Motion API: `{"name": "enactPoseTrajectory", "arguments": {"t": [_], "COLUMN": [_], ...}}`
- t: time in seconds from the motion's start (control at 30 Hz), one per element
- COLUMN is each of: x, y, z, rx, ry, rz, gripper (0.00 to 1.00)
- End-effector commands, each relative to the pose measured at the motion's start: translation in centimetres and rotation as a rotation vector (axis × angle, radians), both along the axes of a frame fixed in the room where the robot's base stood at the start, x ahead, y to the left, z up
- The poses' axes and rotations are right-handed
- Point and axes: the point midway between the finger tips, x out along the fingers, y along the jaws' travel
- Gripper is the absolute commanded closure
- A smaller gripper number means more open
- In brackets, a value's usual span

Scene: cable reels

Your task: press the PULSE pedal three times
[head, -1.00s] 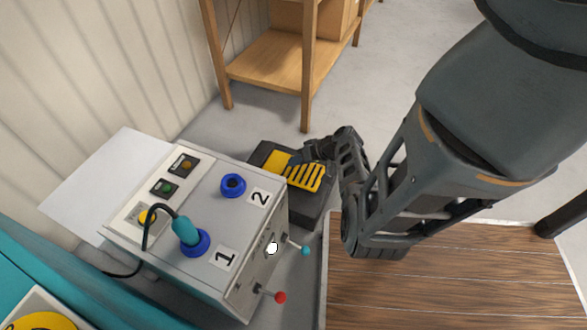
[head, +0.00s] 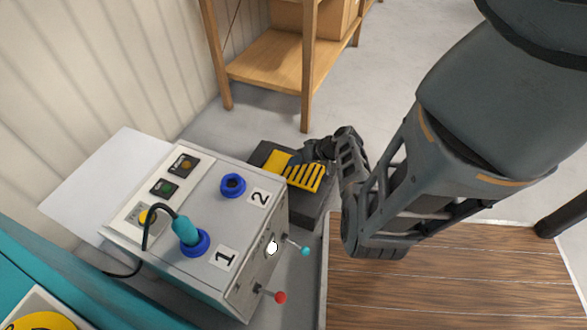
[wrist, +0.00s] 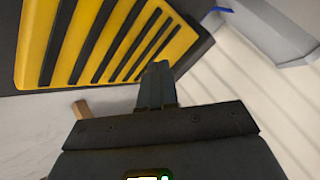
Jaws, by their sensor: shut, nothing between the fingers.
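In the wrist view the closed fingertips (wrist: 157,70) are at the edge of the yellow plate (wrist: 100,45). I cannot tell whether they touch it or how far the pedal is pressed down.
A grey control box (head: 205,215) with blue sockets, a teal plug (head: 185,230) and small levers with red (head: 280,297) and teal (head: 305,251) knobs stands close to the pedal. A wooden shelf (head: 275,62) is behind. Open floor lies at the upper right.

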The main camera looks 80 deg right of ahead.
Motion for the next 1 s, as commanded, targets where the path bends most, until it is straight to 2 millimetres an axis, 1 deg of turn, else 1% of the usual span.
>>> {"name": "enactPoseTrajectory", "arguments": {"t": [0.3, 0.6, 1.0], "x": [0.0, 0.0, 0.0], "y": [0.0, 0.0, -0.1], "z": [-0.9, -0.8, -1.2], "rx": [0.000, 0.000, 0.000], "ry": [0.000, 0.000, 0.000], "rz": [0.000, 0.000, -0.002], "gripper": [1.00, 1.00, 1.00]}}
